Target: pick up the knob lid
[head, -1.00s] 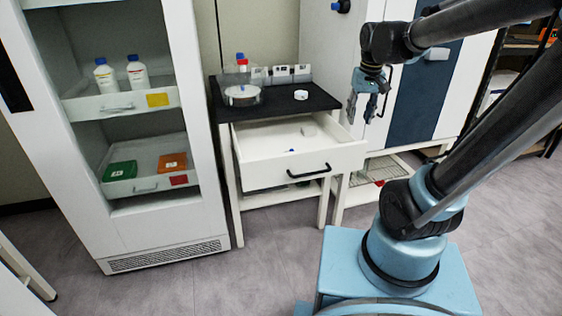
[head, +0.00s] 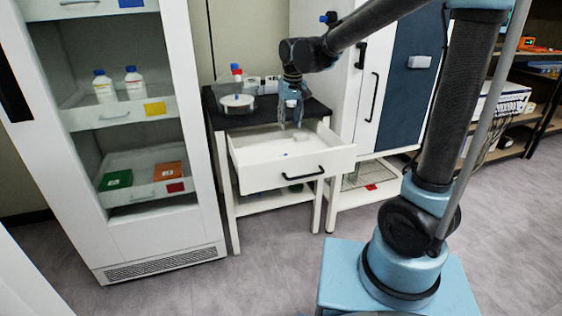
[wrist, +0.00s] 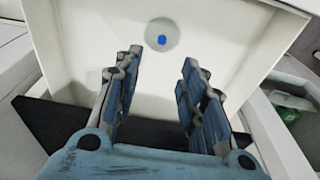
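The knob lid (wrist: 155,32) is a pale, see-through disc with a blue knob. It lies flat on the floor of the open white drawer (wrist: 95,30). In the head view only the blue knob (head: 285,154) shows clearly, near the drawer's front. My gripper (wrist: 162,62) points down into the drawer with its two fingers apart and nothing between them. In the wrist view the lid is beyond the fingertips, roughly centred between them. In the head view my gripper (head: 290,127) is over the back part of the drawer, apart from the lid.
A black-topped table (head: 222,122) holds the drawer and a clear round vessel (head: 238,103). A small pale object (head: 300,137) lies in the drawer. A tall cabinet (head: 205,190) with bottles stands left; a white-and-blue cabinet (head: 410,85) stands right. The drawer walls surround the lid.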

